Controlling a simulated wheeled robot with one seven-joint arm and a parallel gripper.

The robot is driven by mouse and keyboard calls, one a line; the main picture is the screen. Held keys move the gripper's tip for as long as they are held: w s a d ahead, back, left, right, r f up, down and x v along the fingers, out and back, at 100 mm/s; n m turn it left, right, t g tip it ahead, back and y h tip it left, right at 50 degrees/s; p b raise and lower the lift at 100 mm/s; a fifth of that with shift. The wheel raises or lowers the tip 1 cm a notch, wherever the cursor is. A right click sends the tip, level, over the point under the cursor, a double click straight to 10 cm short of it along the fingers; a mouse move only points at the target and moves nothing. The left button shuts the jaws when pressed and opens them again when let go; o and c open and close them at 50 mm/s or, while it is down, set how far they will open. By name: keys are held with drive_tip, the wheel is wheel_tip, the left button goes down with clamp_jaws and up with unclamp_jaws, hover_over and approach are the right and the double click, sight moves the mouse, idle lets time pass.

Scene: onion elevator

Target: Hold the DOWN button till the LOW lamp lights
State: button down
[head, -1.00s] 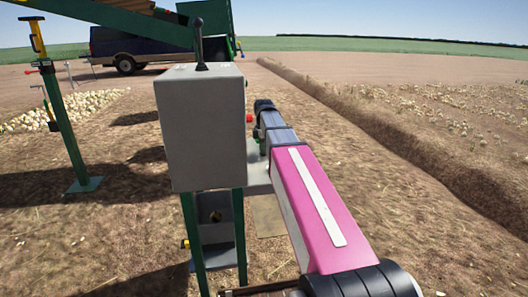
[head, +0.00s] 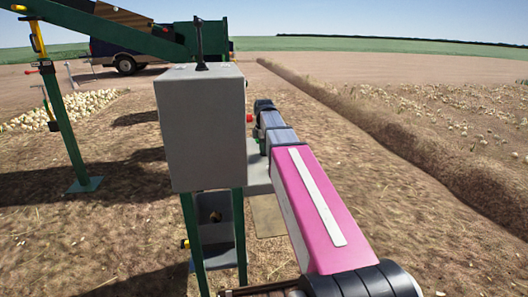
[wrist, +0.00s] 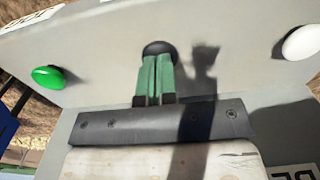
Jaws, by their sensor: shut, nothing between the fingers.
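In the wrist view my gripper (wrist: 157,62) is shut, its green fingertips together against a round black button (wrist: 159,47) on a grey panel. The tips cover the lower part of the button, and no label for it can be read. In the head view the grey control box (head: 203,130) stands on green legs, with my arm along its right side. My fingertips are largely hidden there. A white dome (wrist: 302,42) sits right of the black button; I cannot tell whether it is a lamp. No lit LOW lamp can be made out.
A green button (wrist: 47,77) is on the panel's left, and a red one (head: 249,117) shows on the box's side. A lever (head: 199,45) stands on the box. Open ground lies right.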

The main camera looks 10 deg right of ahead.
wheel_tip(320, 180, up, 7)
drive_tip(key=shift+f, duration=0.2)
drive_tip(key=shift+r, duration=0.25)
drive_tip(key=shift+s, duration=0.1)
idle(0.6)
